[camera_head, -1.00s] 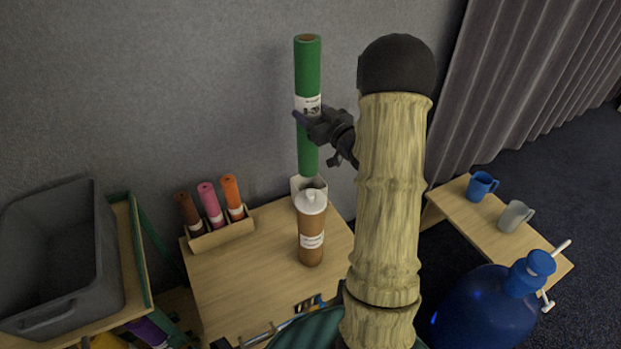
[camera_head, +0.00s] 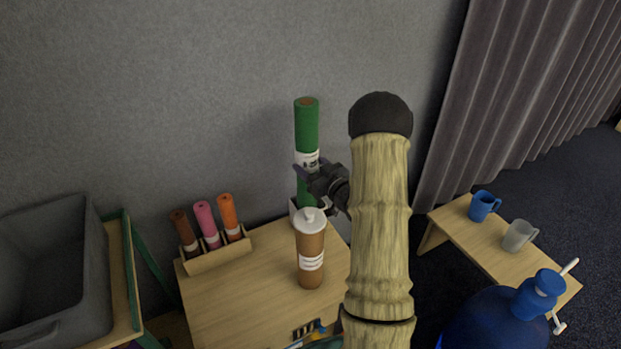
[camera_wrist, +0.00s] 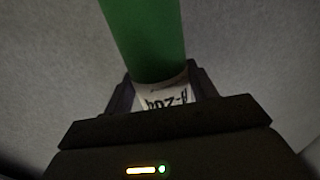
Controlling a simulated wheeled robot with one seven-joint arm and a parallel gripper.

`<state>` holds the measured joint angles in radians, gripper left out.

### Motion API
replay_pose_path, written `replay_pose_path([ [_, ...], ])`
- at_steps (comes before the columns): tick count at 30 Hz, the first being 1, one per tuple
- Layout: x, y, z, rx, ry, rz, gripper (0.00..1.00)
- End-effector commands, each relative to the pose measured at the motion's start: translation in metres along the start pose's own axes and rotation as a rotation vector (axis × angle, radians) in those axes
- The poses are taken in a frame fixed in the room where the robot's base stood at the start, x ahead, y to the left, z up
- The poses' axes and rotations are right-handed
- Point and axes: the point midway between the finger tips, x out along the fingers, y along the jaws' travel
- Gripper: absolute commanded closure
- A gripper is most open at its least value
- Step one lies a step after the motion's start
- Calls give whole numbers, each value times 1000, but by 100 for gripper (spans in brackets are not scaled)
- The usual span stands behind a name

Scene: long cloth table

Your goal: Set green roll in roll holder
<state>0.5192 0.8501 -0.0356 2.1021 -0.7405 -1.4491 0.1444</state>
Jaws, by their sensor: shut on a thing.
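The green roll (camera_head: 307,128) stands upright at the back of the wooden table in the head view. My gripper (camera_head: 308,170) is shut on it around its white label. In the wrist view the green roll (camera_wrist: 146,38) rises between the fingers of my gripper (camera_wrist: 160,92), with part of the label showing.
A wooden rack (camera_head: 218,255) with several small rolls is to the left. A grey bin (camera_head: 52,270) is at far left. A blue mug (camera_head: 484,206) and a grey mug (camera_head: 518,236) stand at right.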

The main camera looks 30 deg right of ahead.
Motion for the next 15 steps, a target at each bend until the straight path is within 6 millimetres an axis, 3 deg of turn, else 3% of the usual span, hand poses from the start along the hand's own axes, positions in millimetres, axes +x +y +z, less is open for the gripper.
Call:
replay_pose_path([
  [9, 0, 0, 39, 0, 3, 0, 92],
  [15, 0, 0, 42, -2, 5, 0, 92],
])
